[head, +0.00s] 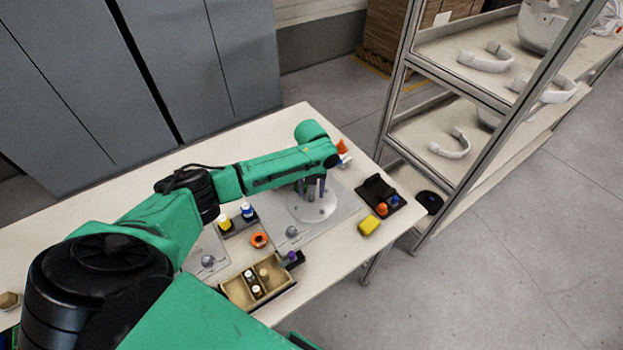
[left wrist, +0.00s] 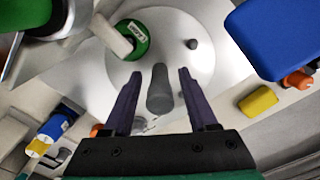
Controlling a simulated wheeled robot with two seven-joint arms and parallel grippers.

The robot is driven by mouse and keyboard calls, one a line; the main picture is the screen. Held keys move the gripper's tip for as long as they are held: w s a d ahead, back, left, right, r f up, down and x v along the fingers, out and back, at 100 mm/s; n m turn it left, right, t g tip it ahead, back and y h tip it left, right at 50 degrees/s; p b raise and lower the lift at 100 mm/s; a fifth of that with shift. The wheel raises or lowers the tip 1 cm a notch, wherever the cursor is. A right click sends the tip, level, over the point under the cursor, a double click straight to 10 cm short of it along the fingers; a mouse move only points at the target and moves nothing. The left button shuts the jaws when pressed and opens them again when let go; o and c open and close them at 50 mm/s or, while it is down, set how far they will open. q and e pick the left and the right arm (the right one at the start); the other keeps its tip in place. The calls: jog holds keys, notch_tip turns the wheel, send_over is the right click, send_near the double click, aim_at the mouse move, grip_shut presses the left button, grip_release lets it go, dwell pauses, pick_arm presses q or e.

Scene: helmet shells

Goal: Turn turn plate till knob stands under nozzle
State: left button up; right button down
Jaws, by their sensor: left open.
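The turn plate (head: 313,208) is a round silver disc on a grey base sheet, near the right end of the table. It fills the upper middle of the left wrist view (left wrist: 185,78). A grey upright peg, seemingly the knob (left wrist: 160,92), stands on it between my left gripper's fingers (left wrist: 157,95), with gaps on both sides. A small dark stub (left wrist: 192,44) also stands on the plate. A green round part with a white label (left wrist: 138,32) lies over the plate's edge; I cannot tell whether it belongs to the nozzle. My open left gripper (head: 311,189) points down over the plate.
A yellow block (head: 369,226) and a black tray (head: 378,191) with small bottles lie right of the plate. A divided wooden box (head: 257,283) and an orange ring (head: 259,239) lie nearer. A metal shelf (head: 440,150) with white helmet parts stands beyond the table's right end.

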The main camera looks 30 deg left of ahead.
pick_arm(q)
notch_tip(320, 180, up, 13)
jog(key=shift+r+b, duration=0.1)
jog(key=shift+b, duration=0.75)
jog(key=shift+r, duration=0.45)
